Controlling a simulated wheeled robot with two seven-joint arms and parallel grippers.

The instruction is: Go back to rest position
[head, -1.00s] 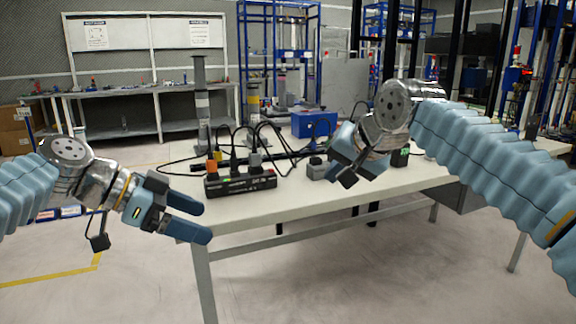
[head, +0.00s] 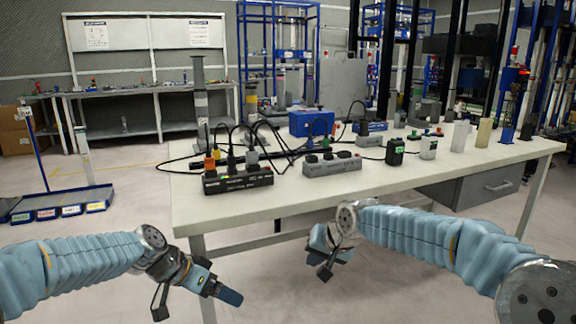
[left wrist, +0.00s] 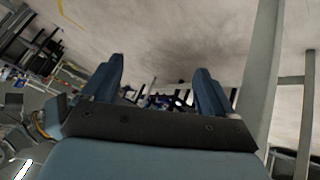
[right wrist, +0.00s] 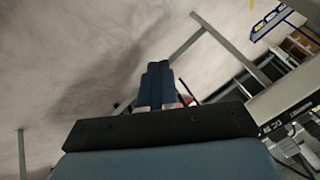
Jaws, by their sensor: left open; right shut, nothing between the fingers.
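My left gripper (head: 222,290) hangs low at the left, in front of the table's near left leg and below the tabletop. In the left wrist view its two fingers (left wrist: 158,90) stand apart with nothing held between them. My right gripper (head: 322,262) is low in front of the table's near edge, partly hidden by its own wrist in the head view. In the right wrist view its fingers (right wrist: 155,85) are together and empty. Both grippers are clear of the objects on the table.
The white table (head: 290,200) bears a black power strip (head: 238,180), a grey power strip (head: 332,165), a blue box (head: 311,123), a black adapter (head: 395,152) and cables. A blue trolley (head: 62,208) stands at left. The table's front edge and legs are close to both arms.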

